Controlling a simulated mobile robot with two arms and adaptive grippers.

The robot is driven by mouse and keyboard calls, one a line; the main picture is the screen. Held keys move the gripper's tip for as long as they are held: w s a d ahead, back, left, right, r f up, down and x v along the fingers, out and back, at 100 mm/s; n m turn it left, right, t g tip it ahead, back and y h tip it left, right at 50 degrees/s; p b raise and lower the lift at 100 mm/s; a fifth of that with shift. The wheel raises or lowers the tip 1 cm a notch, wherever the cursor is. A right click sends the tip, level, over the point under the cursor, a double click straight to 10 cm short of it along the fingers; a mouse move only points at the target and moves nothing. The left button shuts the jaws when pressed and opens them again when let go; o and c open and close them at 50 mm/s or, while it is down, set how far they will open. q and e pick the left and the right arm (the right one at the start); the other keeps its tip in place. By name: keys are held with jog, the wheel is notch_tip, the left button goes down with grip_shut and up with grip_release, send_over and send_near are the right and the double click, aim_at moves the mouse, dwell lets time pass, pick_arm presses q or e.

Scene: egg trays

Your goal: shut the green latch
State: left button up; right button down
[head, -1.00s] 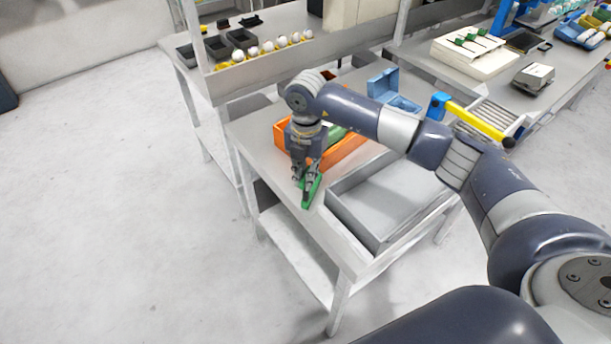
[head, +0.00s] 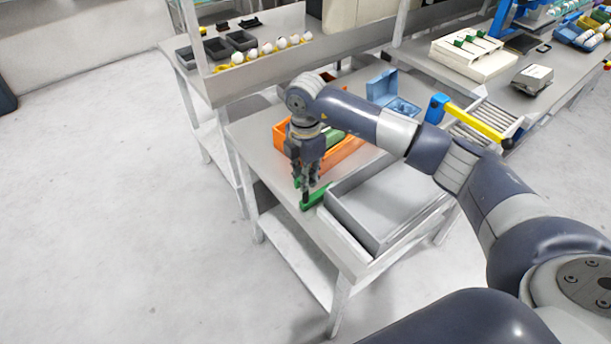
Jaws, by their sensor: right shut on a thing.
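The green latch (head: 317,196) is a small bar on the front left part of the grey table, between the orange box and the grey tray. My right gripper (head: 305,195) points down at its left end and is shut on it. The fingers hide part of the latch, and its exact position is hard to read at this size. My left gripper is not in view.
An orange box (head: 345,152) with something green in it stands behind the gripper. A grey tray (head: 352,222) lies close on the right. A blue open box (head: 384,84) stands farther back. The table's left edge is near the gripper.

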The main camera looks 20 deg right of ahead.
jog(key=shift+w+r, duration=0.1)
jog(key=shift+r, duration=0.05)
jog(key=c, duration=1.6)
grip_release()
jog(key=shift+o, duration=0.2)
notch_tip(320, 180, up, 12)
